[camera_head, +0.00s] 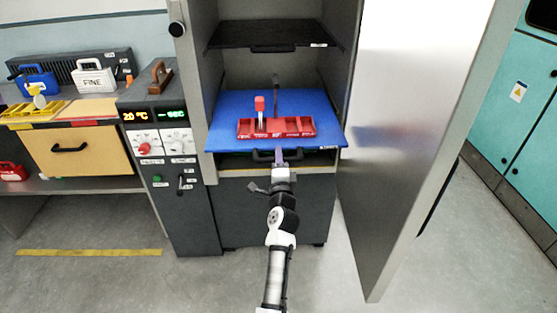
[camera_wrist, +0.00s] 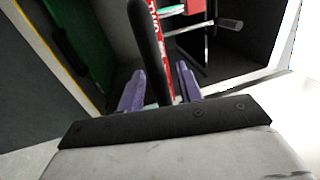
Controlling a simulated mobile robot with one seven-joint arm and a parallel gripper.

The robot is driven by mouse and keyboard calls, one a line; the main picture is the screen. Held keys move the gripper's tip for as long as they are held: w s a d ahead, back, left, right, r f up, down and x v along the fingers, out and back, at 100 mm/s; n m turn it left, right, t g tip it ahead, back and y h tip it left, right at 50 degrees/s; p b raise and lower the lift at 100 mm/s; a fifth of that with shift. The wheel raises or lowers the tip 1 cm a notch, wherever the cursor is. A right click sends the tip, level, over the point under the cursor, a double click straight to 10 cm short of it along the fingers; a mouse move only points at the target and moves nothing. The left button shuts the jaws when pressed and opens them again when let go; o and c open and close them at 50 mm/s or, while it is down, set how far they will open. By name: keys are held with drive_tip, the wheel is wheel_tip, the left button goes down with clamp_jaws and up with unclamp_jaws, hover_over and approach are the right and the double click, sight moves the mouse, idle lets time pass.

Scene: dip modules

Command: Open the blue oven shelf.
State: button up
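The blue shelf (camera_head: 228,112) is in the middle of the open oven. Its front edge overlaps the oven's left frame in the head view, so it appears to stick out somewhat. A red compartment tray (camera_head: 290,127) with a red-topped upright item (camera_head: 260,108) sits on it. The shelf's dark handle (camera_head: 262,156) is below the front edge. My gripper (camera_head: 280,158) is at this handle, partly hiding it. In the wrist view, a black bar (camera_wrist: 148,35), apparently the handle, runs between the two purple fingers (camera_wrist: 160,82). Gaps show on both sides, so the fingers look open around it.
The oven door (camera_head: 400,140) stands wide open on the right. A black shelf (camera_head: 272,35) is above the blue one. A control panel (camera_head: 163,140) and a bench with a yellow drawer (camera_head: 85,152) are on the left. The floor in front (camera_head: 130,285) is clear.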

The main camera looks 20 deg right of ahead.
drive_tip(key=b+v, duration=0.1)
drive_tip(key=v, duration=1.2)
drive_tip(key=shift+s, duration=0.35)
drive_tip(key=shift+a+f, duration=0.1)
